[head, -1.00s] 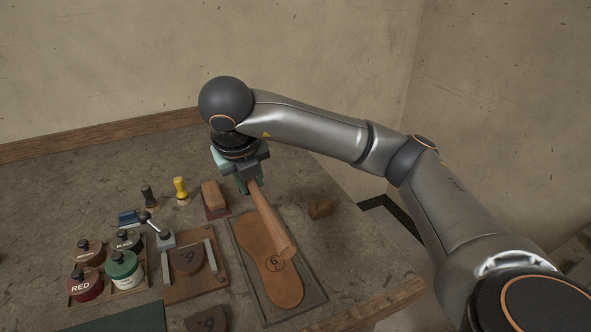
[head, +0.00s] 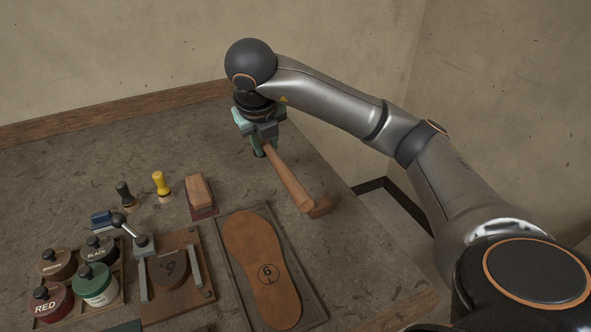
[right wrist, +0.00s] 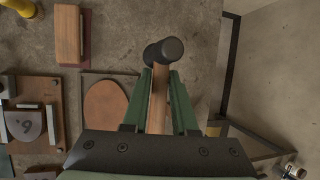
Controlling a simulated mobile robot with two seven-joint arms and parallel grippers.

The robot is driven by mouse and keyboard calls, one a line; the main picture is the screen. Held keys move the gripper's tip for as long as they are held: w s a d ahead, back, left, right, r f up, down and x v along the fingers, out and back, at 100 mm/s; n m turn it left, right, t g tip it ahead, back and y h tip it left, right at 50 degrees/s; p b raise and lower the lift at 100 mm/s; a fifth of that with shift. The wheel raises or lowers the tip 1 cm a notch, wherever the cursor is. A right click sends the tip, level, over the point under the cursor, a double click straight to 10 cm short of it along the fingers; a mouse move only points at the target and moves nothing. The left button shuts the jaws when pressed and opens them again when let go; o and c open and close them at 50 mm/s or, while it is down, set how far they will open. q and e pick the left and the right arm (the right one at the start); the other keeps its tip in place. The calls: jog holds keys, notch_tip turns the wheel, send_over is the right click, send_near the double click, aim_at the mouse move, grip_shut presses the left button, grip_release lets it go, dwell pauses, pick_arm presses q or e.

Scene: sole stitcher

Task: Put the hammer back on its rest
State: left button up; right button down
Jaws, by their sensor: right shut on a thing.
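My right gripper (head: 262,148) is shut on the hammer's wooden handle (head: 287,178). The handle slants from the jaws toward the lower right. In the right wrist view the handle (right wrist: 158,98) lies between the green fingers (right wrist: 157,80), and the dark cylindrical hammer head (right wrist: 164,50) shows just beyond the fingertips. The head is mostly hidden by the gripper in the head view. My left gripper is not in view.
A shoe sole (head: 262,262) lies in a shallow tray (head: 229,262) left of the block. Further left are a brush (head: 199,191), yellow stamp (head: 161,183), clamp board (head: 190,304) and several ink pots, including a green one (head: 96,284). The table's right edge is close to the block.

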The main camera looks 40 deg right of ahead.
jog(key=d+f, duration=0.2)
jog(key=d+f+b, duration=0.1)
jog(key=d+f, duration=0.1)
jog(key=d, duration=0.1)
jog(key=d+f, duration=0.2)
jog(key=d, duration=0.1)
jog(key=shift+w+b, duration=0.35)
jog(key=shift+w, duration=0.05)
jog(key=shift+w+d+f, duration=0.1)
jog(key=shift+d+f, duration=0.25)
jog(key=shift+f, duration=0.2)
jog(key=f, duration=0.3)
jog(key=shift+d+f, duration=0.3)
jog(key=shift+f, duration=0.05)
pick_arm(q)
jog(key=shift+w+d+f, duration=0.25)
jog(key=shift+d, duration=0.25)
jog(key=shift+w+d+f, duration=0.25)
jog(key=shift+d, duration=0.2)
pick_arm(e)
jog(key=c, duration=0.7)
grip_release()
jog(key=shift+f, duration=0.1)
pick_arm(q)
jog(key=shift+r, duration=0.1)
